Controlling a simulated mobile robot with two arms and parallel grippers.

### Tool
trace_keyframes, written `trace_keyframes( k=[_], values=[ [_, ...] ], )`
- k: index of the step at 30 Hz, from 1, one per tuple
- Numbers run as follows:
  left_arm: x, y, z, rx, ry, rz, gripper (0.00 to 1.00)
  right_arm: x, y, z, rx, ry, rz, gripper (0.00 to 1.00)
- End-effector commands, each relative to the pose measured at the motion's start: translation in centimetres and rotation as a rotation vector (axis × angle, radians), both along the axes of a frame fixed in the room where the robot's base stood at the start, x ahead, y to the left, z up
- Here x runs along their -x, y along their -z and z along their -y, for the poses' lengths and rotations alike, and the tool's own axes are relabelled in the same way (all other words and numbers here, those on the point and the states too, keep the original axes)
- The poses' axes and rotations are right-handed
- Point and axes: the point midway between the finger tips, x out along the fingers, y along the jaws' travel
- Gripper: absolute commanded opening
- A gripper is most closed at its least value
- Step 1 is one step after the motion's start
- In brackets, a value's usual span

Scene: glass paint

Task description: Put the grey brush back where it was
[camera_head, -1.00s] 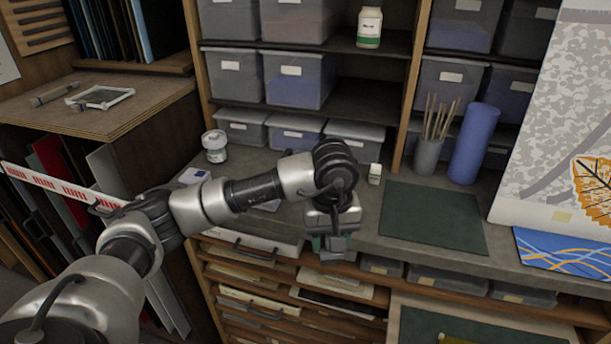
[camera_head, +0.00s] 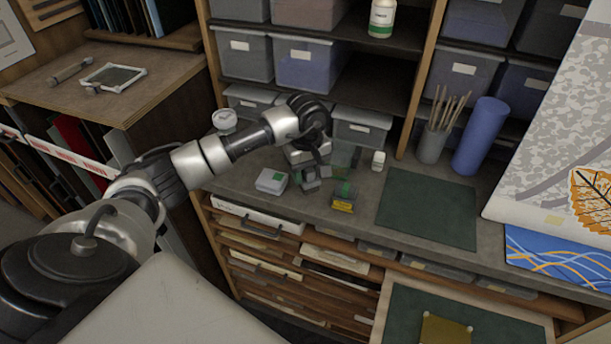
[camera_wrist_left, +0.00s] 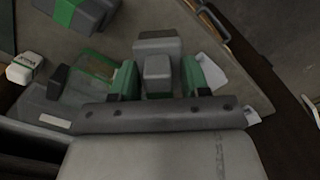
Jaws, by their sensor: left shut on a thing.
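My left gripper (camera_head: 322,174) is over the counter, in front of the small lidded bins. In the left wrist view its green-padded fingers (camera_wrist_left: 160,80) are shut on a grey block-shaped thing, which I take as the grey brush (camera_wrist_left: 157,68). In the head view the brush (camera_head: 310,178) shows as a small grey block at the fingers. I cannot tell whether it touches the counter. A grey and yellow block with a green band (camera_head: 343,197) lies just right of the gripper; a similar banded block (camera_wrist_left: 85,12) shows in the wrist view. My right gripper is not in view.
A pale box (camera_head: 271,181) is left of the gripper, and a small white bottle (camera_head: 378,161) stands to the right. A dark green mat (camera_head: 428,208) lies further right. A pot of sticks (camera_head: 432,145) and a blue roll (camera_head: 480,137) stand behind it.

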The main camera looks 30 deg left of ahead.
Motion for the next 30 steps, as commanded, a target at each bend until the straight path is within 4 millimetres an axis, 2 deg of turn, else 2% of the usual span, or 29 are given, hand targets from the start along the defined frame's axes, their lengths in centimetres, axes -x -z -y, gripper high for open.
trace_keyframes(
  k=[5, 11, 24, 25, 30],
  values=[
    [0.1, 1.0, -0.5, 0.001, 0.001, -0.004, 0.24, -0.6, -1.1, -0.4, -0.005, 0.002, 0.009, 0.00],
    [0.0, 3.8, -0.5, 0.002, 0.001, -0.002, 0.24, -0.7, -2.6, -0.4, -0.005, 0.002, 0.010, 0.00],
    [0.0, 4.8, -0.5, 0.000, 0.002, 0.001, 0.24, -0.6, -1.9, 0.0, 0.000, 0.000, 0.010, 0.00],
    [0.0, 4.7, -0.5, 0.000, 0.002, 0.001, 0.49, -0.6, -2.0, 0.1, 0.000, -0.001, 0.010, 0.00],
    [0.0, 4.6, -0.5, 0.001, 0.002, 0.001, 0.71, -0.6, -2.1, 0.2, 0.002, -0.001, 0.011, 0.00]
  ],
)
